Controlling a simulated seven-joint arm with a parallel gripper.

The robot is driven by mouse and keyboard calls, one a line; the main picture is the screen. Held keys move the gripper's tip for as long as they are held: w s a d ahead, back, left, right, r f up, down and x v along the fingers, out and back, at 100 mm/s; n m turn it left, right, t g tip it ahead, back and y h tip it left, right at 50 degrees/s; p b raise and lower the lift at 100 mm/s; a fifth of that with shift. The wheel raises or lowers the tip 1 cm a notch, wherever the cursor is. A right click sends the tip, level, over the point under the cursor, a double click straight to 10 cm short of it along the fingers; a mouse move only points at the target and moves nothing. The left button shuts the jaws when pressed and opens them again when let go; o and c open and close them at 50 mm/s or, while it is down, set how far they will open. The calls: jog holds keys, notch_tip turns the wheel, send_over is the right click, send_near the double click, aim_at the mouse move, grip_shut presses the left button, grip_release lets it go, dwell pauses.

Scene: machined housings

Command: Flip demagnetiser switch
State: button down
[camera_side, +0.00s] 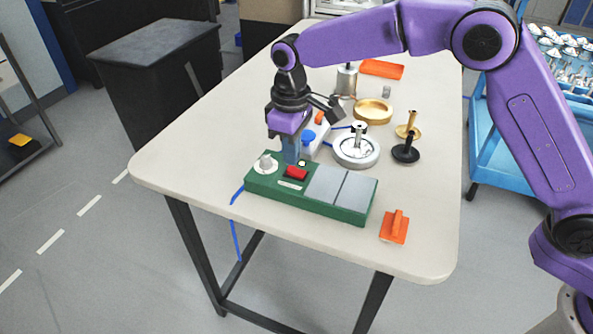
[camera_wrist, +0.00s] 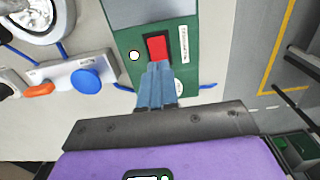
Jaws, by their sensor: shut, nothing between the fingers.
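The demagnetiser (camera_side: 278,194) is a long green box near the front of the table, with grey plates on top at its right. In the wrist view the red switch (camera_wrist: 158,49) lies just beyond my fingertips, beside a white label. My gripper (camera_side: 291,158) points down over the green box close to the switch; its fingers (camera_wrist: 156,70) are shut together and empty. I cannot tell whether the tips touch the switch.
Behind the box stand a white unit with a blue knob (camera_side: 308,137) and a round metal housing (camera_side: 356,150). A brass ring (camera_side: 373,111) and a black flanged part (camera_side: 405,152) lie farther right. An orange block (camera_side: 394,226) lies at front right. A blue cable (camera_side: 235,215) hangs off the left edge.

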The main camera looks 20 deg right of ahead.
aim_at(295, 171)
jog(key=shift+f, duration=1)
dwell(0.7)
jog(key=shift+r, duration=3.55)
jog(key=s+d+f+n, duration=0.1)
jog(key=s+d, duration=1.3)
jog(key=s, duration=0.2)
jog(key=s+d+n, duration=0.2)
jog(key=s+d, duration=1.2)
jog(key=s, duration=0.3)
jog(key=shift+s+d+f+n, duration=0.2)
jog(key=shift+s+f+n, duration=0.1)
jog(key=shift+f, duration=0.1)
